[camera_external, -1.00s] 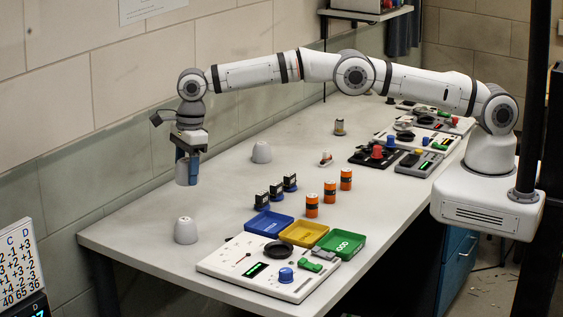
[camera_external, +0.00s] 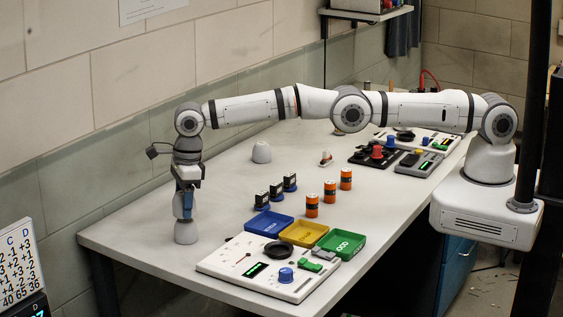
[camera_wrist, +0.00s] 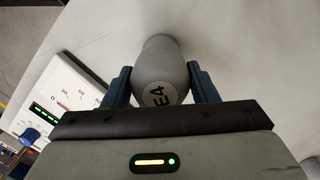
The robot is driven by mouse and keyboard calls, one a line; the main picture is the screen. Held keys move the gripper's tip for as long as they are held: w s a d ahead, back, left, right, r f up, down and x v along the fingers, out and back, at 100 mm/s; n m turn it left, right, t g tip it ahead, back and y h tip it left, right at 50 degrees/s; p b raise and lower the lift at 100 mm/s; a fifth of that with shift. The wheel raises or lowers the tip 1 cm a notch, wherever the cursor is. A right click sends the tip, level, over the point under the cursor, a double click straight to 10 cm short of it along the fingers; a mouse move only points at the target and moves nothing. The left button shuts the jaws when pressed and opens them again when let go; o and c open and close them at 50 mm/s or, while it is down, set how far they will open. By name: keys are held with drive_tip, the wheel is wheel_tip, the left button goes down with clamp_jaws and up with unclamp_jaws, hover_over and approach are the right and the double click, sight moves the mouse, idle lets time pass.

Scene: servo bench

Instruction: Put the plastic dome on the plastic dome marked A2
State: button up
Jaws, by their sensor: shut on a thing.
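My gripper (camera_external: 184,196) points down at the left end of the bench. Its blue fingers are shut on a pale grey plastic dome (camera_external: 183,208). In the wrist view the held dome (camera_wrist: 160,72) sits between the fingers, with a round label that seems to read E4. Directly beneath it in the external view, a second grey dome (camera_external: 186,234) stands on the bench. The held dome is right over its top; I cannot tell whether they touch. A third grey dome (camera_external: 261,152) stands farther back. No A2 mark is readable on either standing dome.
Right of the gripper lie a white control panel (camera_external: 230,260), blue (camera_external: 268,224), yellow (camera_external: 303,234) and green (camera_external: 342,243) trays, orange-banded cylinders (camera_external: 312,206) and small servos (camera_external: 262,200). The bench left of the lower dome is clear up to its edge.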

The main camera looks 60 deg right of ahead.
drive_tip(key=shift+f, duration=0.75)
drive_tip(key=o, duration=1)
drive_tip(key=shift+c, duration=0.2)
drive_tip(key=shift+r, duration=0.15)
drive_tip(key=r, duration=0.4)
drive_tip(key=r+b, duration=0.1)
drive_tip(key=r, duration=0.3)
drive_tip(key=s+d+r, duration=0.1)
drive_tip(key=r, duration=0.3)
drive_tip(key=shift+w, duration=0.1)
